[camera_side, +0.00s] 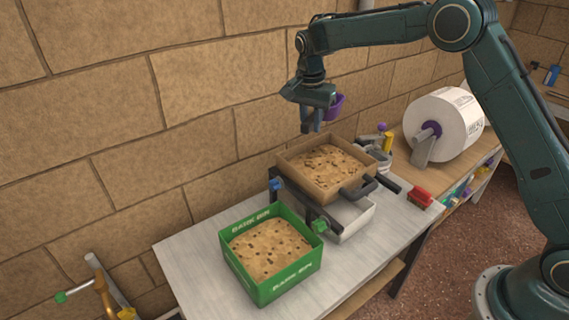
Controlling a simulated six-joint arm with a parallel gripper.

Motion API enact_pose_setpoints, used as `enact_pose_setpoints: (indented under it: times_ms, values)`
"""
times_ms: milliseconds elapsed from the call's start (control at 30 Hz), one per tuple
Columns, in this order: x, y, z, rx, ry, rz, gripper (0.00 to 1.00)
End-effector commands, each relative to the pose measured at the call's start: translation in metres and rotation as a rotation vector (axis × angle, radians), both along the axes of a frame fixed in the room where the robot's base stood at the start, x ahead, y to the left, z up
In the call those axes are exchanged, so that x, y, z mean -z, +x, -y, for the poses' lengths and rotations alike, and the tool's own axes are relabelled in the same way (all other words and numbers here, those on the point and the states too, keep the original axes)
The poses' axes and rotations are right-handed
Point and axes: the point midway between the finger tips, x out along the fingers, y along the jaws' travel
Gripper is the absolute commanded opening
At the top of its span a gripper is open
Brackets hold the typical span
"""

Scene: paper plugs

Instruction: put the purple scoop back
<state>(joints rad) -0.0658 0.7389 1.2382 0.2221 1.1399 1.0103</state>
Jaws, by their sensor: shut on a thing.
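A purple scoop (334,107) is held in my gripper (311,124), which is shut on it. The scoop hangs above the back of a brown wooden tray (297,164) filled with tan, speckled material. My gripper and the scoop are in the air, clear of the tray. The scoop's handle is mostly hidden by the gripper fingers. A grey holder (399,160) with a yellow-handled tool and a purple-topped item stands to the right, behind the tray.
A green bark bin (290,283) with similar material stands at the front left of the table (188,262). A white container (352,216) sits under the brown tray. A red block (420,197) and a large white roll (446,118) are at right. The brick wall is close behind.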

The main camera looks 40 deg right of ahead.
Motion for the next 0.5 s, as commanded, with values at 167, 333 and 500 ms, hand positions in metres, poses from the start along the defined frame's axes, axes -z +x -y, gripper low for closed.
enact_pose_setpoints:
  times_ms: [167,333,500]
  values:
    - [-0.009,-0.024,0.002,-0.224,0.004,-0.001,0.00]
    - [-0.012,-0.046,-0.003,-0.432,0.008,-0.002,0.00]
    - [-0.006,-0.066,-0.025,-0.635,0.015,0.000,0.00]
